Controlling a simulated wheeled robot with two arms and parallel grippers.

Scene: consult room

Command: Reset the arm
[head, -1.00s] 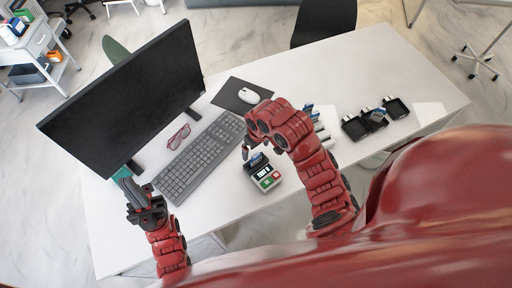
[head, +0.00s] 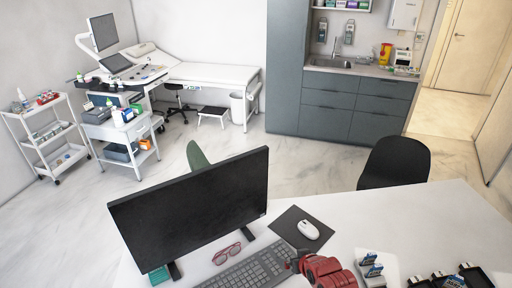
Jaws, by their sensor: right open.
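My right arm shows at the bottom edge of the head view, red and cut off by the frame. Its gripper (head: 294,262) is over the right end of the keyboard (head: 250,270), small and partly hidden by the arm. The gripper is open; I see nothing held in it. My left gripper is out of view. The white desk (head: 395,225) lies below my arm.
A black monitor (head: 195,210), red glasses (head: 227,253) and a white mouse (head: 308,230) on a dark pad are on the desk. Small blue-and-white items (head: 371,268) and black trays (head: 477,275) lie at right. A black chair (head: 394,163) stands behind.

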